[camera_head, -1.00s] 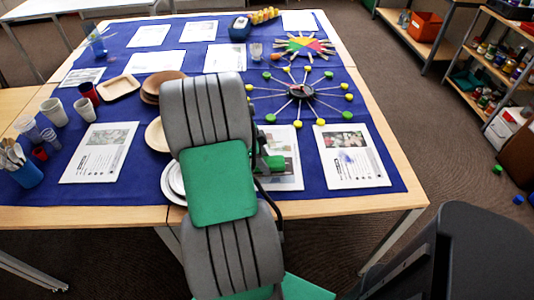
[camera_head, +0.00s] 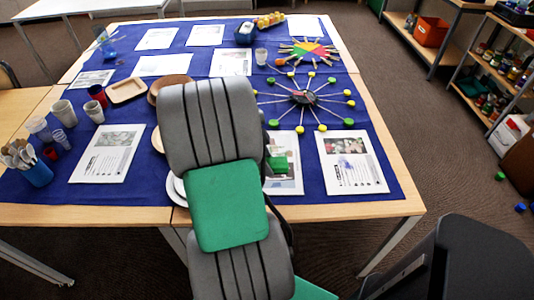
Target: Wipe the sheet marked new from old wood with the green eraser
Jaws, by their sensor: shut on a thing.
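Several printed sheets lie on the blue cloth; their titles are too small to read. The front right sheet (camera_head: 366,174) has a picture at its top and a blue smudge (camera_head: 346,163) near its middle. The front middle sheet (camera_head: 290,184) is partly covered by my arm. The front left sheet (camera_head: 103,165) lies clear of it. A green block, the eraser (camera_head: 280,163), shows just past the right edge of my arm, over the front middle sheet. My gripper (camera_head: 269,164) is mostly hidden behind my arm, shut on the eraser; I cannot tell whether the eraser touches the paper.
Behind the front sheets stands a spoked wheel (camera_head: 303,97) with yellow and green knobs. Cups (camera_head: 94,111), a blue holder with cutlery (camera_head: 37,174), a wooden tray (camera_head: 127,90) and plates are at left. A dark chair (camera_head: 455,260) stands at front right.

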